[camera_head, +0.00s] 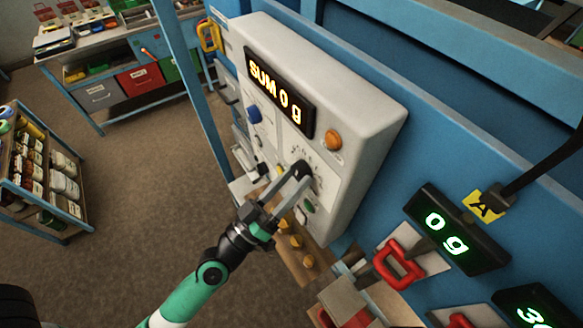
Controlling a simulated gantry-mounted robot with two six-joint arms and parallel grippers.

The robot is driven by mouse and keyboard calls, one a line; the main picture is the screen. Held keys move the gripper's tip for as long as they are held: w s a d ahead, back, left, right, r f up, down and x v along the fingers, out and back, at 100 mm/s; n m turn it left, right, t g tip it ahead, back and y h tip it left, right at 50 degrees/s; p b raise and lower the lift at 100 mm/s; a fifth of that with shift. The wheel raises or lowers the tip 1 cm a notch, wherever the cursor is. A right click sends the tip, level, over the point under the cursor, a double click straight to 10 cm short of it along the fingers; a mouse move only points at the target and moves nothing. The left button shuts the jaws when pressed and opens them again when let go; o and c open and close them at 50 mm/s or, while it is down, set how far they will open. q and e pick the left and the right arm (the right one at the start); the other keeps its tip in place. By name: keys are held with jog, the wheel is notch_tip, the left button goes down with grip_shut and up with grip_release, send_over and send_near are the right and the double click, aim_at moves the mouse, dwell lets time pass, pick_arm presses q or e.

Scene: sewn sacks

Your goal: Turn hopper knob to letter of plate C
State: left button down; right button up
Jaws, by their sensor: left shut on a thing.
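A black knob (302,170) sits on the front of the pale grey control box (365,110), with small lettering around it that is too small to read. My left gripper (294,179) is shut on this knob, its two fingers on either side of it. The fingers hide part of the knob, so I cannot tell which letter it points at. A yellow plate (484,206) marked A is at the right. No plate marked C is in view. My right gripper is not in view.
The box has a display (280,92) reading SUM 0 g, an orange button (333,140) and a blue knob (254,114). A green display (456,230) reads 0 g, beside a red handle (398,264). A rack (62,228) stands left; open floor lies between.

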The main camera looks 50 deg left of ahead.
pick_arm(q)
jog(key=n+p, duration=0.1)
jog(key=p, duration=0.1)
jog(key=r+n+y+p, duration=0.1)
jog(key=n+p, duration=0.1)
jog(key=p, duration=0.1)
jog(key=n+g+y+p, duration=0.1)
jog(key=n+p, duration=0.1)
jog(key=shift+d+r, duration=0.2)
jog(key=shift+d, duration=0.05)
jog(key=shift+f+n+p, duration=0.2)
jog(key=shift+n+p, duration=0.1)
jog(key=shift+n, duration=0.3)
jog(key=shift+f+n+g+y, duration=0.15)
jog(key=shift+n+g+y, duration=0.2)
jog(key=shift+n, duration=0.25)
jog(key=shift+n+g+y, duration=0.45)
jog(key=shift+n+g, duration=0.5)
jog(key=shift+n, duration=1.45)
jog(key=shift+c, duration=1.2)
grip_release()
jog(key=shift+s+d, duration=0.1)
jog(key=shift+s, duration=0.05)
